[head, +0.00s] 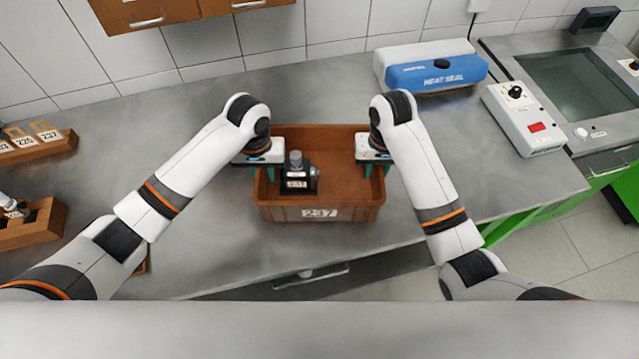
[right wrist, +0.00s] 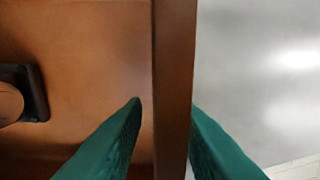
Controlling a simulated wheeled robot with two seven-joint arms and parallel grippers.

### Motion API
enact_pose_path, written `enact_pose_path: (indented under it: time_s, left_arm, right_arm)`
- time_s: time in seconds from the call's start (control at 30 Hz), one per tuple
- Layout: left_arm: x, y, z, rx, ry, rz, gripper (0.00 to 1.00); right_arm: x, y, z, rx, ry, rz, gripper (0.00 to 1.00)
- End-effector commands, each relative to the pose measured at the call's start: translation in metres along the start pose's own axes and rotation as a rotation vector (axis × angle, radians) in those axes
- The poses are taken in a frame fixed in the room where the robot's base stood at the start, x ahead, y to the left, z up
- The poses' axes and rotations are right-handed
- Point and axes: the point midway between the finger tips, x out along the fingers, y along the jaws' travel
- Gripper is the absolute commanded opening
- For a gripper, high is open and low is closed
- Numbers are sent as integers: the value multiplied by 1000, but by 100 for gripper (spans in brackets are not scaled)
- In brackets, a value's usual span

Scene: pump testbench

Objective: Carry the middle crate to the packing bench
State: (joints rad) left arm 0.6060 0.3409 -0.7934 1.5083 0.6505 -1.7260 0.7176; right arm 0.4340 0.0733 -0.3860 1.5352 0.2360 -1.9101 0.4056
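A brown crate (head: 345,213) labelled 237 sits at the middle of the steel bench in the head view. A black and grey pump (head: 296,178) with a small tag stands inside it at the left. My left gripper (head: 257,182) is at the crate's left wall, fingers pointing down; whether it is shut on the wall is hidden. My right gripper (head: 372,168) is at the right wall. In the right wrist view its green fingers (right wrist: 165,105) straddle the crate wall (right wrist: 174,60), with a gap between the left finger and the wall.
A blue and white heat sealer (head: 435,72) stands at the back right, beside a control box (head: 522,118) and a dark-screened unit (head: 580,88). Wooden holders with number tags (head: 35,140) are at the left. The steel bench (head: 330,80) is clear behind the crate.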

Motion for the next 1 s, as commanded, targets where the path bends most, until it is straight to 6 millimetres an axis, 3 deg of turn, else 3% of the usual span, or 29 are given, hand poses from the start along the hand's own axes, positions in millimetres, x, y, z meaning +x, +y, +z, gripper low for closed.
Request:
enact_pose_path:
  time_s: [0.27, 0.7, 1.0]
  left_arm:
    - [-11, 0, 1, 0, -3, -2, 25]
    - [-97, -1, 0, 1, -3, -2, 25]
    - [-120, 0, 0, 0, -1, 1, 25]
  right_arm:
    - [0, 0, 0, 0, 0, 0, 25]
    - [0, 0, 0, 0, 0, 0, 25]
    - [-5, 0, 1, 0, -1, 0, 25]
